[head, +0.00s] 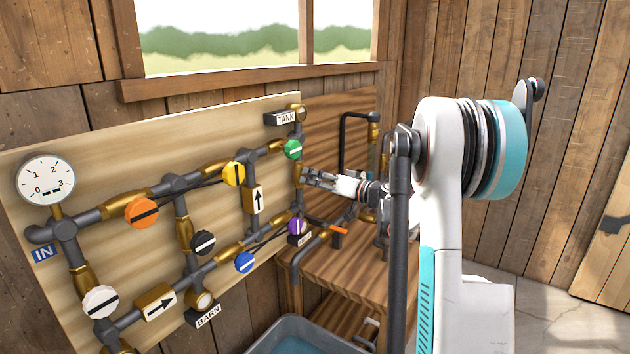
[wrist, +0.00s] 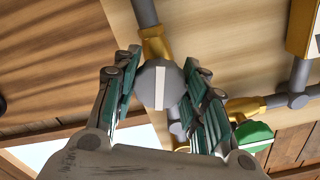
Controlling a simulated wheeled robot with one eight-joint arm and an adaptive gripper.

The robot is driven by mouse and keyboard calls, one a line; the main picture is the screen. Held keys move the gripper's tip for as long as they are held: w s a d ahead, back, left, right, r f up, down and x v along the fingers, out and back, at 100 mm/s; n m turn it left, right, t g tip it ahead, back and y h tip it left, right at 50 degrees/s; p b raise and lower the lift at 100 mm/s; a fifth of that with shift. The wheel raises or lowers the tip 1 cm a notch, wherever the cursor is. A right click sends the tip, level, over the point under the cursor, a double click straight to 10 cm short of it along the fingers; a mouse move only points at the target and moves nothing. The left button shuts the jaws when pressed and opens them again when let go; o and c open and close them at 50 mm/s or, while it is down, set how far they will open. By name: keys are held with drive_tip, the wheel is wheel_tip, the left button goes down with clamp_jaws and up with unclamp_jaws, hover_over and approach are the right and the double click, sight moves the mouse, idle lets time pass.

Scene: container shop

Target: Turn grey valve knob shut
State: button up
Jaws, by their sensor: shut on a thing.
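The grey valve knob (wrist: 174,84) shows in the wrist view, a grey faceted disc with a white stripe. It sits between the two fingers of my gripper (wrist: 160,90), which is shut on it. The stripe stands upright in the picture, roughly along the line of the grey pipe (wrist: 145,12) and brass fitting above it. In the head view my gripper (head: 308,174) reaches the right end of the pipe board, below the green knob. The grey knob is hidden there behind the fingers.
The pipe board (head: 110,170) carries green (head: 293,149), yellow (head: 234,174), orange (head: 141,211), black (head: 203,243), white (head: 100,301), blue (head: 245,262) and purple (head: 297,226) knobs. The purple knob is close below my gripper. A grey tub (head: 262,344) of water stands below; a wooden bench (head: 335,268) is at right.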

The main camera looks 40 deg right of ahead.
drive_tip(key=m, duration=1.1)
drive_tip(key=shift+b, duration=0.3)
drive_tip(key=shift+m, duration=1.7)
drive_tip(key=o, duration=1.1)
drive_tip(key=v, duration=1.2)
